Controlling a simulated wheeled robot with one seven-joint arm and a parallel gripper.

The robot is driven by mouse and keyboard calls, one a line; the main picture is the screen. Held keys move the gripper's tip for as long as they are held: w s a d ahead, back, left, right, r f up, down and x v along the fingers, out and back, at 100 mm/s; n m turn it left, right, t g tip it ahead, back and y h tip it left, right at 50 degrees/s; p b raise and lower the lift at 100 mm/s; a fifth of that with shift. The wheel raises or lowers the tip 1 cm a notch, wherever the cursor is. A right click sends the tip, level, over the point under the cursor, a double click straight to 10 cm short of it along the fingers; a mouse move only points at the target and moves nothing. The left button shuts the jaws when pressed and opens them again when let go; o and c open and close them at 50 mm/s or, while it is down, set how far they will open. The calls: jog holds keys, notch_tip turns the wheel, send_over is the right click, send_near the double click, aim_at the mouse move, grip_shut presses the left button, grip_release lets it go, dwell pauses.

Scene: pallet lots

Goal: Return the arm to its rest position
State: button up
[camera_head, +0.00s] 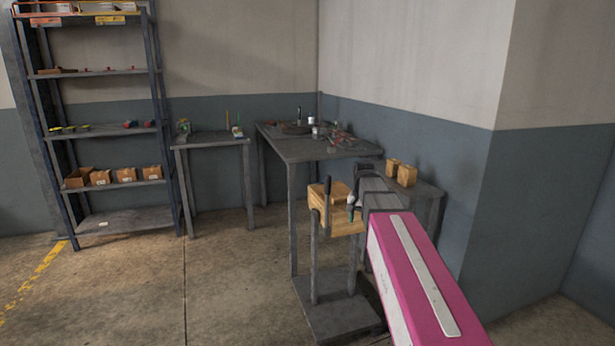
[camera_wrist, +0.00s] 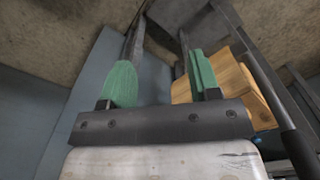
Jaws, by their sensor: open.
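My arm, with a pink and white link, reaches away from me at the right of the head view. My gripper (camera_head: 340,202) is at its end, in front of a wooden box on a small stand. In the wrist view my gripper (camera_wrist: 163,78) has its two green-padded fingers apart, with nothing between them. The wooden box (camera_wrist: 238,82) shows behind and beside the right finger there. I cannot tell whether they touch.
The grey stand (camera_head: 338,315) holds the wooden box (camera_head: 318,194). Behind it are a cluttered table (camera_head: 300,150), a smaller table (camera_head: 210,141) and two wooden blocks (camera_head: 406,175). A shelf rack (camera_head: 125,218) stands at left. The left foreground floor (camera_head: 130,300) is clear.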

jog(key=s+f+n, duration=0.4)
jog(key=s+f, duration=1.3)
jog(key=f, duration=0.5)
jog(key=shift+s, duration=0.4)
